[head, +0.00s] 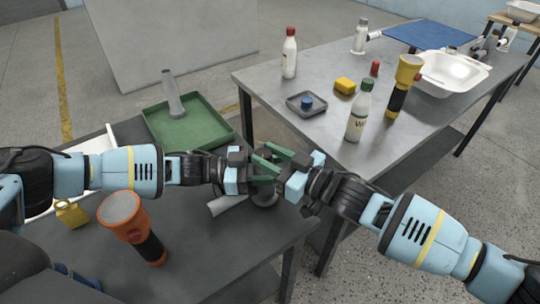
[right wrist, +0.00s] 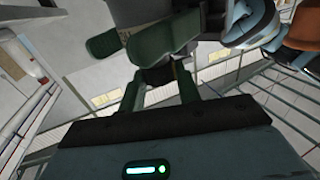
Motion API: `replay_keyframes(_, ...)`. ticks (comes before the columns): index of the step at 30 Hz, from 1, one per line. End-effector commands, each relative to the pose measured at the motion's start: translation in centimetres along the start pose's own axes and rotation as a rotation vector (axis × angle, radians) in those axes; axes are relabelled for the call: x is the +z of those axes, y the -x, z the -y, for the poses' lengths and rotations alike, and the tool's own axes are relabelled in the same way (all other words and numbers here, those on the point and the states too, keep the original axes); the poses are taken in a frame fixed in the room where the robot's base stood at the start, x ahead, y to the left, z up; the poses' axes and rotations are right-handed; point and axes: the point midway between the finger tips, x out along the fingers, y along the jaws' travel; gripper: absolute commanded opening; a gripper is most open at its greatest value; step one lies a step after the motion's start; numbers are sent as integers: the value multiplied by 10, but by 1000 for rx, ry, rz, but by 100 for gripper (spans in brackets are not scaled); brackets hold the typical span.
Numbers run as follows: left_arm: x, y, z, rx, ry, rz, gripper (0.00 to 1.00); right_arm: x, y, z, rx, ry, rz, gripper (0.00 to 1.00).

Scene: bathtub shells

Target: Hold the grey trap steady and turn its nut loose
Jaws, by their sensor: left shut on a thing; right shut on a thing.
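The grey trap (head: 226,204) is mostly hidden behind my grippers above the front table; a grey pipe end and a rounded part (head: 265,196) show below them. My left gripper (head: 262,172) comes in from the left and is shut on the trap's body. My right gripper (head: 281,160) meets it from the right, its green fingers close to the left ones. In the right wrist view its fingers (right wrist: 160,92) close on a small dark part, which appears to be the nut (right wrist: 158,75). The nut is hidden in the head view.
On the front table are a green tray (head: 205,138) holding a grey tube, an orange flashlight (head: 150,246) and a yellow padlock-like item (head: 72,214). The back table (head: 265,80) holds bottles, a yellow flashlight (head: 398,98), a yellow block and a white basin (head: 452,72).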

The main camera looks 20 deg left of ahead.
Motion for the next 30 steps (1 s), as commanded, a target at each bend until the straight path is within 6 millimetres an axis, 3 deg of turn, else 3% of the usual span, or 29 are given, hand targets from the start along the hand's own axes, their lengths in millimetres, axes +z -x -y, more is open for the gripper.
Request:
replay_keyframes(13,0,-2,-1,3,2,-1,19,-1,-5,13,184,-8,-12,10)
replay_keyframes(30,0,-2,-2,4,2,0,19,-5,-5,14,467,-2,-16,10)
